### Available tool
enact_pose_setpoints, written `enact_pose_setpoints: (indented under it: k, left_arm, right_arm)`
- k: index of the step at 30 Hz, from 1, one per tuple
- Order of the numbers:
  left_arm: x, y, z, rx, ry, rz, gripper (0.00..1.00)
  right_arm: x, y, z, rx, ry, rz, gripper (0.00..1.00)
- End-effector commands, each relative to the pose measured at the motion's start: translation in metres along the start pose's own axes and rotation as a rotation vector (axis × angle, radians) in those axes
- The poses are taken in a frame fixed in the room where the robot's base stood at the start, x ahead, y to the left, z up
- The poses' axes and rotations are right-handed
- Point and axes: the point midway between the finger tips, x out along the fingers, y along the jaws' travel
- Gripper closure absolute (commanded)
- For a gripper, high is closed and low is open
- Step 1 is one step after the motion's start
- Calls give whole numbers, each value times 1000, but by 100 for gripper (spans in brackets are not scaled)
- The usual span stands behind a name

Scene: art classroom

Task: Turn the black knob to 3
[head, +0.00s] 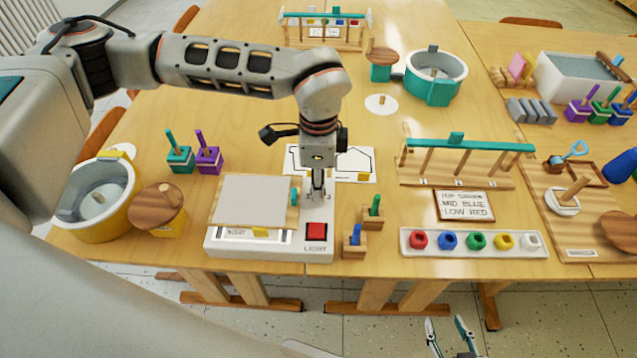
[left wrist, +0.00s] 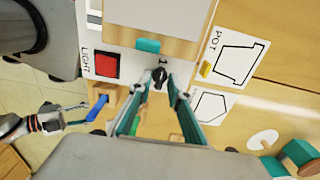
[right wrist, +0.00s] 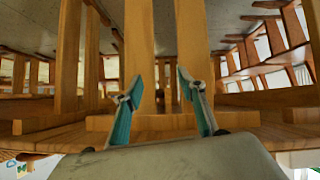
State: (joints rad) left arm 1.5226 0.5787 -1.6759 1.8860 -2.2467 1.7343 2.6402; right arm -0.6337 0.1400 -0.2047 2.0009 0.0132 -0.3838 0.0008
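The black knob (left wrist: 160,78) sits on the white light box (head: 255,247), beside the red button (left wrist: 106,65) marked LIGHT. The button also shows in the head view (head: 316,231). My left gripper (head: 318,193) points down over the knob and mostly hides it in the head view. In the left wrist view its two teal fingers (left wrist: 157,82) stand apart, one on each side of the knob, with a small gap showing. The dial numbers are too small or covered to read the setting. My right gripper (head: 449,328) is open and empty, low in front of the table.
Small wooden blocks with a blue peg (head: 356,236) and a green peg (head: 374,207) stand right of the light box. A wooden disc (head: 157,206) and a yellow pot (head: 98,222) are at left. A tray of colored cups (head: 473,252) lies at right. Table legs (right wrist: 140,40) face my right gripper.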

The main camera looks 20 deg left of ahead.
Motion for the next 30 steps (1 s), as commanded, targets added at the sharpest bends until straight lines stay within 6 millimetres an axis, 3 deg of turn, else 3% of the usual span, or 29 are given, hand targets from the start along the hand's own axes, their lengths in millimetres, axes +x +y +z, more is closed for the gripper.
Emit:
enact_pose_setpoints:
  k: [16, 30]
  left_arm:
    - [-1, 0, 0, 58, 1, -1, 100]
    - [-2, 0, 0, 431, 0, 0, 100]
  right_arm:
    - [-1, 2, -4, 2, 3, 2, 60]
    - [-11, -5, -8, 20, -3, -12, 60]
